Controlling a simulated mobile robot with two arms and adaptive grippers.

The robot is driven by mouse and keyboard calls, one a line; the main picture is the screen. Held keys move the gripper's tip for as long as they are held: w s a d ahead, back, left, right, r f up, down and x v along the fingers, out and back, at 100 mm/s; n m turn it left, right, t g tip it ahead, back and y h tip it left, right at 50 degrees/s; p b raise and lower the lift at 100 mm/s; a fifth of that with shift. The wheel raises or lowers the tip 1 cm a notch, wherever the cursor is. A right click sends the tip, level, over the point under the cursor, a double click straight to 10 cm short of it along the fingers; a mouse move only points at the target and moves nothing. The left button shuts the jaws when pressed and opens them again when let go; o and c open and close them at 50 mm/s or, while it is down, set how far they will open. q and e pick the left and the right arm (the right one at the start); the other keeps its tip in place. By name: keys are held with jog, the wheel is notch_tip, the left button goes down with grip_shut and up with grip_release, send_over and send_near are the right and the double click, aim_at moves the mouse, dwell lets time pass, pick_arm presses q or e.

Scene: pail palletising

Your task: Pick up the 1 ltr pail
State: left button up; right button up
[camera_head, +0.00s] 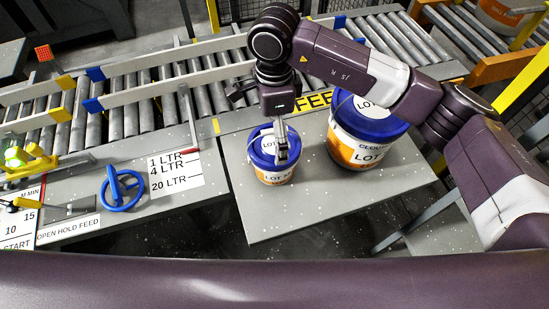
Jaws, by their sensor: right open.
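The small pail (275,177), white and orange with a blue lid and "LOT" labels, stands upright on the grey table (300,214). It looks like the 1 ltr pail. My right gripper (282,151) comes down from above in front of the pail's lid and hides part of it. Its fingers are seen nearly edge-on, and the gripper is open. I cannot tell whether the fingers touch the pail. My left gripper is not in view.
A larger blue-lidded pail (366,152) stands close on the right, partly behind my right arm. A roller conveyor (130,117) runs behind. A blue handwheel (123,188) and a size sign (174,172) are at left. The table's front is clear.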

jog(key=shift+d+f, duration=0.2)
jog(key=shift+f, duration=0.15)
jog(key=f+p, duration=0.1)
jog(key=f, duration=0.1)
jog(key=f+p, duration=0.1)
jog(key=f, duration=0.1)
jog(key=f+p, duration=0.1)
jog(key=f, duration=0.1)
jog(key=shift+s, duration=0.3)
jog(key=shift+a+f, duration=0.1)
jog(key=shift+f, duration=0.3)
jog(key=shift+c, duration=0.4)
jog(key=c, duration=1.8)
jog(key=shift+w+r, duration=0.1)
jog(key=shift+w, duration=0.05)
jog(key=shift+c, duration=0.3)
